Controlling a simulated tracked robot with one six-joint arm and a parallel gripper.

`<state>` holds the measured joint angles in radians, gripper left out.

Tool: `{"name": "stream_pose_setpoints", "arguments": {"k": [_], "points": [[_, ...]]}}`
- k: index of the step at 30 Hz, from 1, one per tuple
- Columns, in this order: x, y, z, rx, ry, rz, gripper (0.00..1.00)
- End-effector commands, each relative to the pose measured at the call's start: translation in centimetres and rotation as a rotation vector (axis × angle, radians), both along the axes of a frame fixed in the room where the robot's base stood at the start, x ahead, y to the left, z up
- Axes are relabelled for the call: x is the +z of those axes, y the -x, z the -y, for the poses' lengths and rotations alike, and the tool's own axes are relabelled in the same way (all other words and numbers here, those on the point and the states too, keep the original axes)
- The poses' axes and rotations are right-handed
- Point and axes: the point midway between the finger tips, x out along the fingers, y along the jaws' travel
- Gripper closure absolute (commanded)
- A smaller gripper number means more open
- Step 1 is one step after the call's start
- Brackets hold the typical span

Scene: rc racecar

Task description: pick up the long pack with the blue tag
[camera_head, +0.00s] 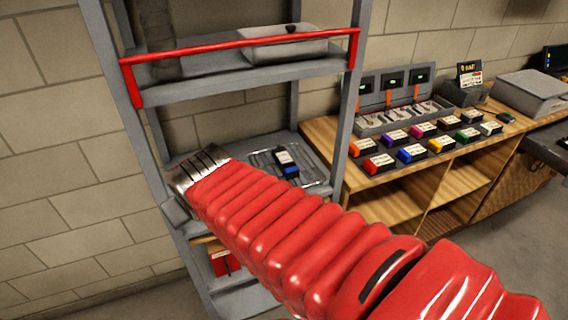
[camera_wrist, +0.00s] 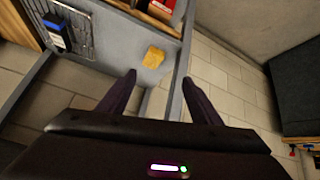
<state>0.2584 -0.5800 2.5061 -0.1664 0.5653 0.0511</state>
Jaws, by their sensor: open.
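A dark pack with a white label and a blue part (camera_head: 286,160) lies on a grey ribbed tray (camera_head: 262,161) on the rack's middle shelf. The same pack shows in the wrist view (camera_wrist: 56,36) at the upper left. Another pack with a blue end (camera_head: 411,154) sits among the packs on the wooden bench. My gripper (camera_wrist: 157,90) is open and empty, its two dark fingers apart. It is well to the side of the tray and touches no pack. In the head view my red-sleeved arm hides the fingers and part of the shelf.
A yellow piece (camera_wrist: 154,57) lies on a grey surface beyond my fingers. Several coloured packs and a charger station (camera_head: 400,118) fill the bench at right.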

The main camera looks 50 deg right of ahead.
Motion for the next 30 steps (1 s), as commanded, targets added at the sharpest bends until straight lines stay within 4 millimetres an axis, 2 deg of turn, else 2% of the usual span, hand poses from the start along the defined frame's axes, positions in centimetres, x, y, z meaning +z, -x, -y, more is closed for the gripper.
{"name": "stream_pose_setpoints", "arguments": {"k": [1, 6, 15, 24, 30], "points": [[-0.4, -0.6, 2.0, -0.036, 0.02, 0.013, 0.41], [-1.2, -2.0, 8.0, -0.116, 0.089, 0.078, 0.41], [-3.0, -2.5, 17.4, -0.202, 0.178, 0.181, 0.41], [-5.8, -0.7, 24.5, -0.235, 0.199, 0.282, 0.41], [-7.9, 1.4, 27.9, -0.247, 0.176, 0.362, 0.41]]}}
